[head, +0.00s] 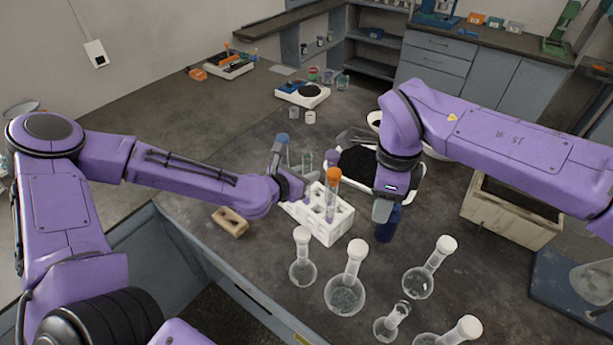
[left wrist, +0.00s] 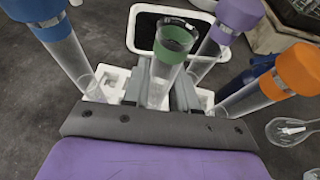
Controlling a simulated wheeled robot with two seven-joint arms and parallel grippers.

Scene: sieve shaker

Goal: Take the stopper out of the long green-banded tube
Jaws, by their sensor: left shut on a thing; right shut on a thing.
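The green-banded tube (left wrist: 170,55) stands between the fingers of my left gripper (left wrist: 160,88) in the left wrist view. Its top looks like clear glass, and no coloured stopper shows on it. In the head view the tube's green top (head: 307,158) shows beside my left gripper (head: 303,182), at the white rack (head: 335,232). Tubes with blue (left wrist: 35,8), purple (left wrist: 238,14) and orange (left wrist: 290,70) stoppers stand around it. My right gripper (head: 383,208) points down to the right of the rack, directly at a dark blue cylindrical thing (head: 387,229). Its fingertips are partly hidden.
Several round flasks (head: 345,295) stand in front of the rack. A black-filled white tray (head: 422,190) is behind it. A tan block (head: 229,221) lies at left, and a wooden box (head: 510,222) at right.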

